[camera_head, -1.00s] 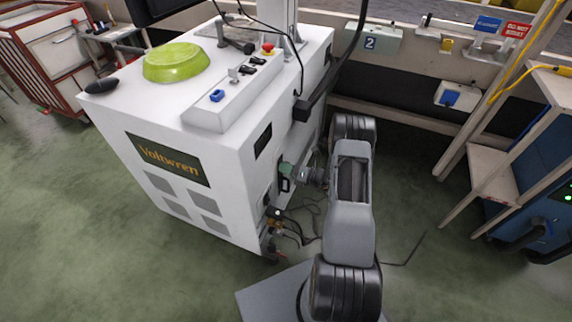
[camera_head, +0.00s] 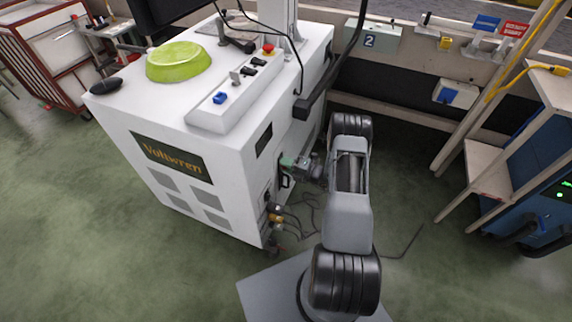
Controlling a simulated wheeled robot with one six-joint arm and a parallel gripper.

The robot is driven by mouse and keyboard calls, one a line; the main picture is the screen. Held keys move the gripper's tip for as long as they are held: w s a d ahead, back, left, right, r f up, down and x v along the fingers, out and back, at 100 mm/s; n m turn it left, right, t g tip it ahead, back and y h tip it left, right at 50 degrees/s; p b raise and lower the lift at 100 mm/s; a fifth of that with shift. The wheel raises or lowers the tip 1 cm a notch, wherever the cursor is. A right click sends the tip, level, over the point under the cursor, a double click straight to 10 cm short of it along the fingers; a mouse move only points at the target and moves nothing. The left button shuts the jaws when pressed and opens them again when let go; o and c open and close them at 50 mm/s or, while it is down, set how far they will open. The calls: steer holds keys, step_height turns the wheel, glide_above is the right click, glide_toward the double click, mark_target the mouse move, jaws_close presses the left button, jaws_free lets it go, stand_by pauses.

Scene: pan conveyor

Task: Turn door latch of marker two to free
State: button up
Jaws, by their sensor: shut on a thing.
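The white cabinet labelled Voltwren (camera_head: 225,180) stands left of my arm. My gripper (camera_head: 290,163) is at its right side face, close against the panel, and is shut on a small part there that looks like the door latch. The fingers and my wrist mostly hide that part, so its angle cannot be told. A greenish piece shows at the fingertips. A dark handle-like loop (camera_head: 284,180) shows just below my gripper. A plate marked 2 (camera_head: 369,41) is on the wall ledge behind the cabinet.
Brass fittings (camera_head: 275,213) and loose cables (camera_head: 305,212) are low beside the cabinet. A green bowl (camera_head: 178,61) and a control box (camera_head: 235,97) are on its top. A wooden rack (camera_head: 487,165) stands at right.

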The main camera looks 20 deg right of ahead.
stand_by(0.3)
steer(key=o, duration=0.6)
steer(key=p+v, duration=0.2)
steer(key=v, duration=1.2)
steer(key=shift+a, duration=0.1)
